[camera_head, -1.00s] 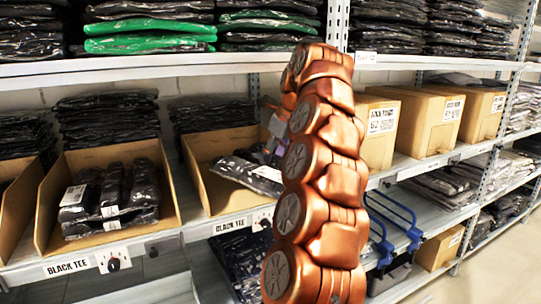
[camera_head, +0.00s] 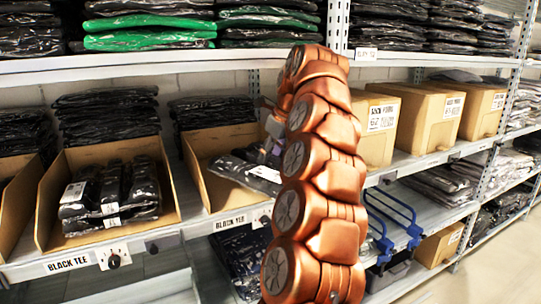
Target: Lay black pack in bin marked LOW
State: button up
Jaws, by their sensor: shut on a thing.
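A black pack (camera_head: 236,169) with a white label lies tilted at the opening of the middle cardboard bin (camera_head: 204,189). My gripper (camera_head: 268,150) is mostly hidden behind my copper arm; the visible part is at the pack's right end, shut on it. The left cardboard bin (camera_head: 50,206) holds several black packs (camera_head: 110,192) with white labels. Both bins have a BLACK TEE strip and a dial on the shelf edge below. I cannot read the word LOW on any bin.
Black packs are stacked behind both bins. An upper shelf (camera_head: 180,66) with black and green packs hangs above. Closed cardboard boxes (camera_head: 430,118) stand to the right of my arm. A blue-framed rack (camera_head: 397,225) is below them.

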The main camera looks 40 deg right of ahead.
aim_at(273, 158)
jog(key=shift+f+b, duration=0.35)
jog(key=shift+f, duration=0.05)
jog(key=o, duration=1.3)
jog(key=shift+r, duration=0.15)
jog(key=shift+r+p, duration=0.7)
jog(key=shift+p, duration=0.2)
jog(key=shift+v, duration=1.1)
jog(key=p+v, duration=0.3)
jog(key=v, duration=0.2)
